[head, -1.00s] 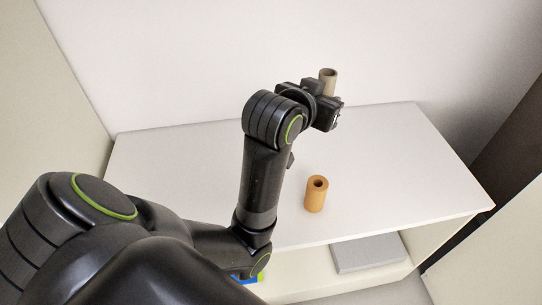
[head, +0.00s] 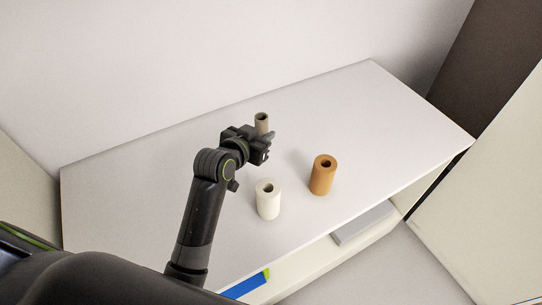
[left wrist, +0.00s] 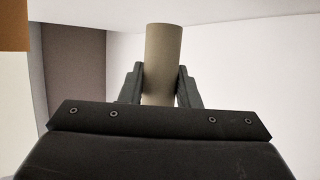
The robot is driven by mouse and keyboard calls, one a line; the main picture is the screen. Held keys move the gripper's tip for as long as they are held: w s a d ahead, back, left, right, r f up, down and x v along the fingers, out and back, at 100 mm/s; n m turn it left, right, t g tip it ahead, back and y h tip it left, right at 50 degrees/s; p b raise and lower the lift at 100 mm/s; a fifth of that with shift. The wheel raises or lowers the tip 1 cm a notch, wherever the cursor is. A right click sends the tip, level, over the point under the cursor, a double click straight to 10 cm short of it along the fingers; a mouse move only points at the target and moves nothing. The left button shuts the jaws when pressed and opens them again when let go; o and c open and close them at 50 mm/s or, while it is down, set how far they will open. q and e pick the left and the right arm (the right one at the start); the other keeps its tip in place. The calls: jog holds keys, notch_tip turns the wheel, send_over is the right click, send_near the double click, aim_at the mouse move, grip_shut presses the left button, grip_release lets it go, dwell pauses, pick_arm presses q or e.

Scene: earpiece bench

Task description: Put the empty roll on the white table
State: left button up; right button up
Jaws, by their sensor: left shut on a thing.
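The empty roll (head: 262,120) is a thin grey-brown tube with an open top. My left gripper (head: 264,141) is shut on it and holds it upright over the back part of the white table (head: 380,110). In the left wrist view the roll (left wrist: 163,60) stands between the two fingers (left wrist: 160,88). Its lower end is hidden behind the gripper, so I cannot tell whether it touches the table. My right gripper is not in view.
A white roll (head: 268,203) and an orange-brown roll (head: 322,178) stand upright on the table in front of the gripper. A grey flat box (head: 362,222) and a blue item (head: 246,286) lie on the shelf below. The table's right side is clear.

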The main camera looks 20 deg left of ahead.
pick_arm(q)
notch_tip(320, 180, down, 3)
jog(key=shift+a+f, duration=0.1)
jog(key=shift+a, duration=0.05)
jog(key=shift+f, duration=0.3)
notch_tip(320, 180, down, 4)
jog(key=shift+r, duration=0.15)
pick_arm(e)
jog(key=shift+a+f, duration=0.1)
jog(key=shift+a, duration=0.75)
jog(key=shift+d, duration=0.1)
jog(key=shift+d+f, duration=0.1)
pick_arm(q)
jog(key=o, duration=0.9)
jog(key=shift+o, duration=0.2)
